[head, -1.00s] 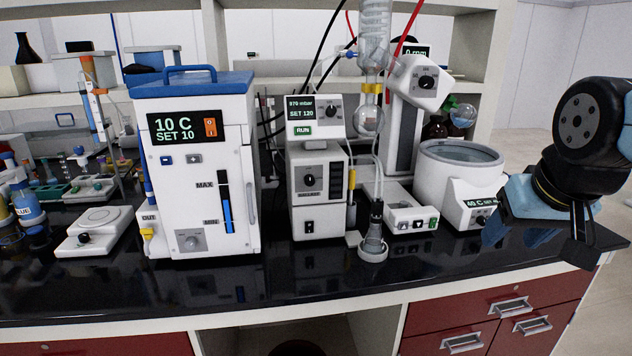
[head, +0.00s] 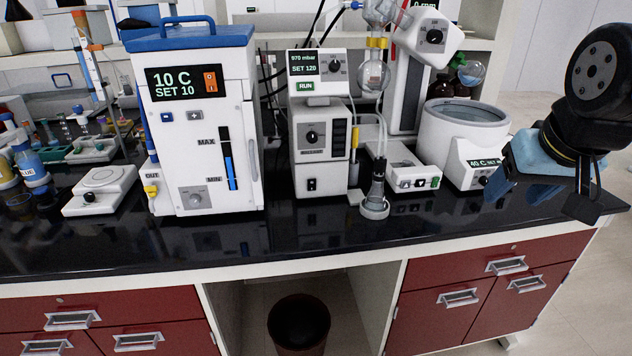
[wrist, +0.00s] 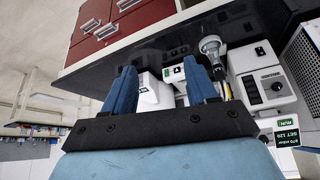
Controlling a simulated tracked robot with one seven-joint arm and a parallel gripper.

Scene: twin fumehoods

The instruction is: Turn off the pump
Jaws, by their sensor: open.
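The pump (head: 320,165) is a white box on the black bench, with a round knob on its front and a small black rocker switch (head: 312,184) low down. A controller (head: 317,72) on top reads 970 mbar, SET 120, with a green RUN label. In the wrist view the pump (wrist: 252,62) appears turned sideways at the right, outside my fingers. My gripper (head: 515,188) is open with blue fingers, at the bench's right side in front of the water bath, well right of the pump. Its spread fingers (wrist: 163,75) show in the wrist view with nothing held.
A chiller (head: 205,125) reading 10 C stands left of the pump. A glass trap (head: 375,195) stands just right of the pump's front. A white control base (head: 405,178) and the water bath (head: 465,135) stand further right. The bench's front strip (head: 300,240) is clear.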

